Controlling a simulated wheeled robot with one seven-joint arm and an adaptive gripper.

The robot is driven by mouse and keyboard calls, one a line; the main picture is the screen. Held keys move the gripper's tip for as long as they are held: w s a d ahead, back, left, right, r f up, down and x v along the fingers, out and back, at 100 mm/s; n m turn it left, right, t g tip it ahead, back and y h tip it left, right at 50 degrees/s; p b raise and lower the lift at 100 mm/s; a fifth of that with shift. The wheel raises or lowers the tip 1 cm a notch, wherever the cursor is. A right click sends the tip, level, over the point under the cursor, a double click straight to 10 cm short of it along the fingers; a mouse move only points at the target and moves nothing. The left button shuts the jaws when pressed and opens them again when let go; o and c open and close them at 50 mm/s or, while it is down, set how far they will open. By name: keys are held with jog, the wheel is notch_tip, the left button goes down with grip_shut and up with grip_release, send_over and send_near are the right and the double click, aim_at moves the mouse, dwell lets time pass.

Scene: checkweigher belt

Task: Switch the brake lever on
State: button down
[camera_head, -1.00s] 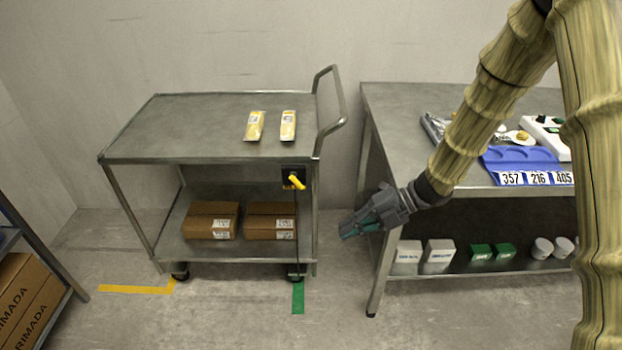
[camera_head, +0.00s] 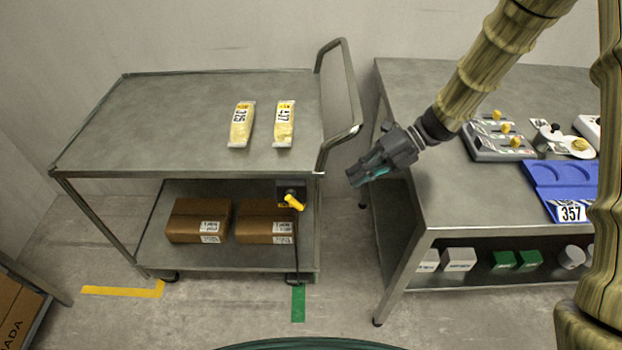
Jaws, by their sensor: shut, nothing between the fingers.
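The yellow brake lever (camera_head: 294,202) sits on a dark plate (camera_head: 290,188) on the right end of the metal cart, below its top shelf. The lever slants down and to the right from its pivot. A dark rod or cable runs from it down to the right wheel. My gripper (camera_head: 354,180) is shut and empty. It is in the gap between cart and table, to the right of the lever and apart from it, pointing left and slightly down.
The cart (camera_head: 105,130) carries two yellow packs on top and brown boxes (camera_head: 199,220) below. Its bent handle (camera_head: 352,95) rises near my gripper. The table (camera_head: 400,85) at right holds a switch box (camera_head: 495,138) and a blue tray (camera_head: 560,180). Yellow and green tape (camera_head: 298,303) mark the floor.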

send_near(295, 200)
jog(key=s+a+f, duration=0.3)
jog(key=a+f, duration=0.1)
jog(key=f, duration=0.1)
jog(key=shift+w+a+f+p, duration=0.15)
jog(key=shift+f+p, duration=0.15)
jog(key=shift+p, duration=0.15)
dwell(0.5)
jog(key=shift+f+b, duration=0.35)
jog(key=shift+f, duration=0.2)
dwell(0.7)
jog(key=a+f+b, duration=0.1)
jog(key=a+f+y+b, duration=0.1)
jog(key=f, duration=0.1)
jog(key=shift+b, duration=0.35)
dwell(0.5)
jog(key=shift+a+y, duration=0.15)
jog(key=shift+y, duration=0.15)
